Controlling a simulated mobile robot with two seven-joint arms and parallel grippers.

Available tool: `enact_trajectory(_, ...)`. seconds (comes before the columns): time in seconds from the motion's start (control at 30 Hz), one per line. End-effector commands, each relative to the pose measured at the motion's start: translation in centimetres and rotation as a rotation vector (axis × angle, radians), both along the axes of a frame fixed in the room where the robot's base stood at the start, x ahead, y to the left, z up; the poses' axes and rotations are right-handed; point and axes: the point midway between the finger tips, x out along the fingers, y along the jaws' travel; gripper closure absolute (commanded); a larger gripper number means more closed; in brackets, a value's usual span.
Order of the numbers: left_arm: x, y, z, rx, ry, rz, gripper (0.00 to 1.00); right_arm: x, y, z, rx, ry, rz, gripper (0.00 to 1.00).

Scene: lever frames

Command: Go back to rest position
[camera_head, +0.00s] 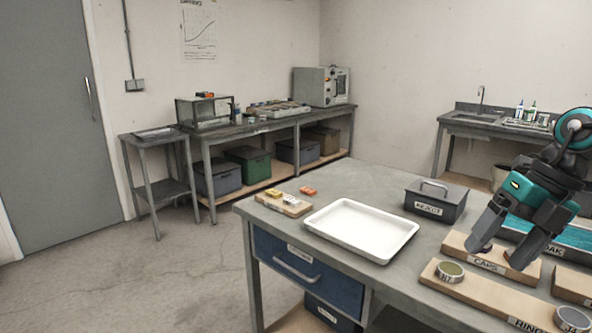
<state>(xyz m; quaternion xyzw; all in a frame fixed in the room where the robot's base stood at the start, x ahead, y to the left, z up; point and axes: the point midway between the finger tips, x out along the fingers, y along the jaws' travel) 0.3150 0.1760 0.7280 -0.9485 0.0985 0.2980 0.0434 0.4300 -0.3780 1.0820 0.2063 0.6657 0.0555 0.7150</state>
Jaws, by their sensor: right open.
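My right gripper (497,252) comes in from the right over the workbench (345,185). Its two dark fingers point down and to the left, spread apart, above the wooden block labelled CAMS (487,264). I see nothing held between the fingers. Whether the fingertips touch the block or anything on it, I cannot tell. My left gripper is not in this view.
An empty white tray (361,229) and a dark REJECT box (436,200) stand left of the gripper. A wooden board (450,290) with round parts lies in front. A small board (284,205) sits at the bench's left corner. The floor at left is clear.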

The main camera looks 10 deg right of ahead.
Motion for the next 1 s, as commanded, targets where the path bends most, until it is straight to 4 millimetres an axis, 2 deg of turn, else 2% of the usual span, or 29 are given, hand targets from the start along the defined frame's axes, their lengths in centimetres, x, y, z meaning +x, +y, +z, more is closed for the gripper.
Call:
enact_trajectory(0.03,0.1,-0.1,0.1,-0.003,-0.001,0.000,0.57,-0.2,0.2,-1.4,0.088,-0.014,-0.034,0.18)
enact_trajectory(0.17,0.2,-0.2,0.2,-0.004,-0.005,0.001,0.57,-0.2,0.9,-4.8,0.323,-0.069,-0.156,0.18)
enact_trajectory(0.37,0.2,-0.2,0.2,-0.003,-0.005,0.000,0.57,-0.3,1.9,-10.0,0.689,-0.153,-0.441,0.18)
enact_trajectory(0.5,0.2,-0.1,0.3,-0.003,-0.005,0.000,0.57,-0.6,2.4,-13.7,0.902,-0.188,-0.689,0.18)
enact_trajectory(0.73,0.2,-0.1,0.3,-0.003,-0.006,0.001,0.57,-2.3,3.8,-20.6,1.151,-0.175,-1.153,0.18)
enact_trajectory(0.87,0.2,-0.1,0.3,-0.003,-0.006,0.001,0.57,-4.0,5.6,-25.0,1.241,-0.109,-1.441,0.18)
enact_trajectory(1.0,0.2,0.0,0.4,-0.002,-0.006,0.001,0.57,-6.5,9.2,-29.6,1.291,0.021,-1.747,0.18)
